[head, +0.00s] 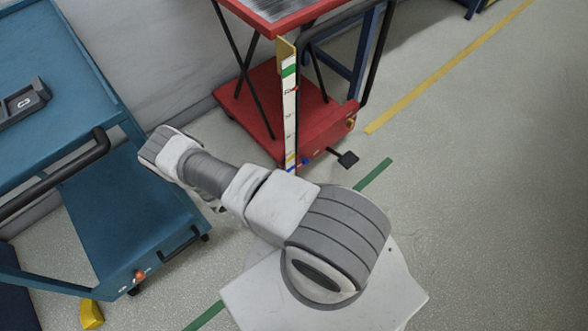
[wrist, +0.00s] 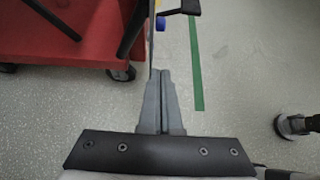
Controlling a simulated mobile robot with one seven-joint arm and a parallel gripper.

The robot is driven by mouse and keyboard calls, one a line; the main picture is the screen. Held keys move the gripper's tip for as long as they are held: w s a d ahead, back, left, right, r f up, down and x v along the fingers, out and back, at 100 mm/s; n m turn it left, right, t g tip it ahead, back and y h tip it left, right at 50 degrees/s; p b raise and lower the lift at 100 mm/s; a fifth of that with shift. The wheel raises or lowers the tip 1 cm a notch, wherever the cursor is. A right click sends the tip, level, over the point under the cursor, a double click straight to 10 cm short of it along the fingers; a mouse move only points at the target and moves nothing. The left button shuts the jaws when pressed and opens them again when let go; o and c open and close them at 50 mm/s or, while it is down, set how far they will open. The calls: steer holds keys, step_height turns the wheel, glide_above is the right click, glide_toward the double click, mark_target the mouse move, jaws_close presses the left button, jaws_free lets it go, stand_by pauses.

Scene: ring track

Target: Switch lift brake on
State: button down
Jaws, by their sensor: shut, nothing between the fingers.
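The red lift (head: 322,125) stands at upper middle in the head view, with a grey-topped red platform on crossed dark legs. Its red base (wrist: 70,35) also shows at upper left in the wrist view, on dark castors. A black pedal (head: 346,158) sticks out low at the base's near right corner. A small blue part (head: 305,161) is low on the base's near side. I cannot tell which part is the brake or how it is set. My gripper (wrist: 161,73) is shut and empty, pointing towards the floor beside the lift. The head view does not show its fingers.
An upright striped scale (head: 290,115) stands at the lift's near side, close behind my arm. A blue cart (head: 95,215) with a dark handle fills the left. A yellow wedge (head: 91,314) lies by it. Floor on the right is open, with a yellow line (head: 450,68).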

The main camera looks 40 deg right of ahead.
mark_target(304, 164)
steer(key=d+r+b+x, duration=0.1)
steer(key=b+x, duration=0.3)
steer(key=x, duration=0.8)
steer(key=shift+d+r, duration=0.5)
steer(key=shift+d, duration=0.05)
steer(key=d+r+y+p, duration=0.1)
steer(key=p, duration=0.1)
steer(key=shift+w+d+r+p, duration=0.1)
steer(key=shift+r+p, duration=0.1)
steer(key=shift+p, duration=0.2)
steer(key=shift+f+y, duration=0.15)
steer(key=shift+y, duration=0.15)
